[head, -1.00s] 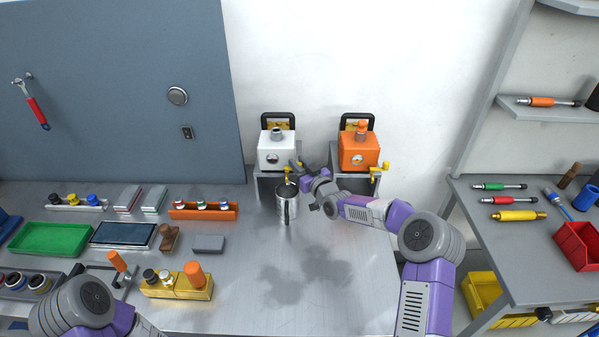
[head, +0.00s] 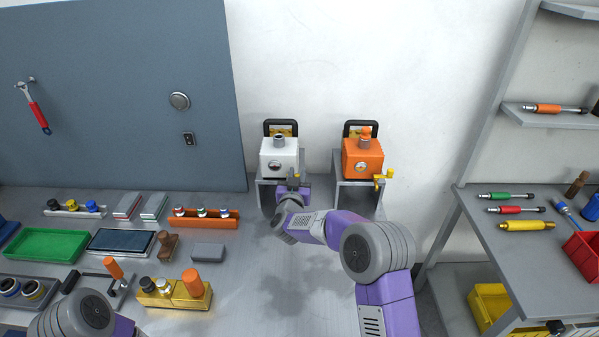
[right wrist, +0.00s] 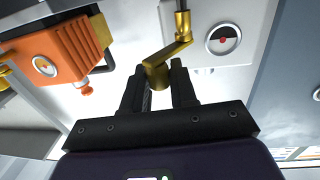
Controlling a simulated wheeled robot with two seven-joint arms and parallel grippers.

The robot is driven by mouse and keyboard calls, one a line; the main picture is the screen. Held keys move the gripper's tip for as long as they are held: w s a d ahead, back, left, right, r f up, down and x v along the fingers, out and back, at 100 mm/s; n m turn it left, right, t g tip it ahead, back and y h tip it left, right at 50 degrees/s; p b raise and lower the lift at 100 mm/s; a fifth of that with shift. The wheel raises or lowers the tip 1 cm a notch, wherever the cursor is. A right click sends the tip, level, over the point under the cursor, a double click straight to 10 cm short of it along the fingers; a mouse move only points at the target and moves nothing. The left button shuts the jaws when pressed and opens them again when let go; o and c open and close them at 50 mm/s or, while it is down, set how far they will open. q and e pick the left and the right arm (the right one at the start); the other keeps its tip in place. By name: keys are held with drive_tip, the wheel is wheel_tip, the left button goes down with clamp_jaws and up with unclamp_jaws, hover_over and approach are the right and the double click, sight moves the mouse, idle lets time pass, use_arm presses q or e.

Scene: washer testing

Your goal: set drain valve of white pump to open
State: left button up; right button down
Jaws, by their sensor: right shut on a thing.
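The white pump (head: 279,158) stands on a grey stand against the wall. My right gripper (head: 293,181) is just below its front and covers most of its drain valve in the head view. The right gripper (right wrist: 160,75) is shut on the lower end of this bent gold part. Whether the valve is open or closed cannot be told. My left arm shows at the lower left; its gripper is out of view.
The orange pump (head: 362,157) with a yellow valve (head: 382,178) stands to the right; it also shows in the wrist view (right wrist: 60,52). An orange rack (head: 204,219), a grey block (head: 208,252) and a green tray (head: 47,245) lie to the left.

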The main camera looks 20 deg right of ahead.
drive_tip(key=shift+s+a+m+g+h+p, duration=0.1)
drive_tip(key=shift+a+m+g+h+p, duration=0.4)
drive_tip(key=shift+m+g+h, duration=0.75)
drive_tip(key=shift+w+a+m+g+h+p, duration=0.1)
drive_tip(key=shift+a+m+g+h+p, duration=0.4)
drive_tip(key=shift+m+g+h, duration=0.8)
drive_tip(key=shift+s+a+m+g+h+p, duration=0.1)
drive_tip(key=shift+a+m+g+h+p, duration=0.25)
drive_tip(key=shift+m+g+h+p, duration=0.85)
drive_tip(key=shift+a+r+m+g+h+b, duration=0.15)
drive_tip(key=shift+m+g+h+b, duration=0.3)
drive_tip(key=shift+h, duration=0.3)
drive_tip(key=c, duration=1)
unclamp_jaws()
drive_tip(key=v, duration=0.7)
drive_tip(key=shift+s+a, duration=0.1)
drive_tip(key=shift+a, duration=0.1)
